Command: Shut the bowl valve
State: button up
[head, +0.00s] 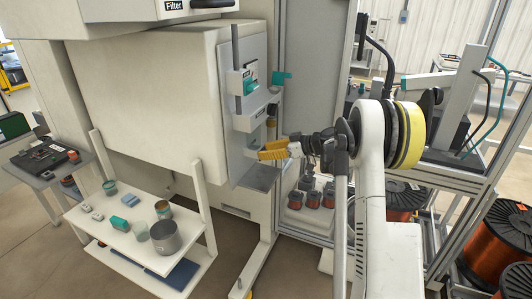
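My gripper (272,150), with yellow fingers, is at the side panel of the large cream cabinet, pointing left. The fingers overlap in this view, so I cannot tell if they are apart or hold anything. Just above them, a small brownish fitting (271,121) sits beside a grey bracket on the panel. A teal handle (283,77) sticks out to the right, higher on the same panel. I cannot tell which of these parts is the bowl valve, or whether it is open or shut.
A "Filter" label (173,5) is on the unit above the cabinet (150,85). A grey ledge (258,178) lies below my gripper. A white cart (110,232) with cans and a metal pot (165,238) stands lower left. Frame posts and copper wire spools (500,245) are on the right.

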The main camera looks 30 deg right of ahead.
grip_shut()
jog(key=shift+d+m, duration=0.1)
jog(key=shift+m, duration=0.2)
jog(key=shift+w+d+m+g+y, duration=0.1)
jog(key=shift+d+m+g+y, duration=0.05)
jog(key=shift+m+g+y, duration=0.4)
jog(key=m+y, duration=0.2)
jog(key=m, duration=0.1)
jog(key=f+m+y+b, duration=0.1)
jog(key=m+y, duration=0.1)
jog(key=m, duration=0.2)
jog(key=d+m+y+b, duration=0.1)
jog(key=m+y, duration=0.1)
jog(key=m, duration=0.2)
jog(key=shift+w+f+m+g, duration=0.25)
jog(key=shift+w+f+g, duration=0.1)
jog(key=shift+w+f, duration=0.05)
dwell(0.3)
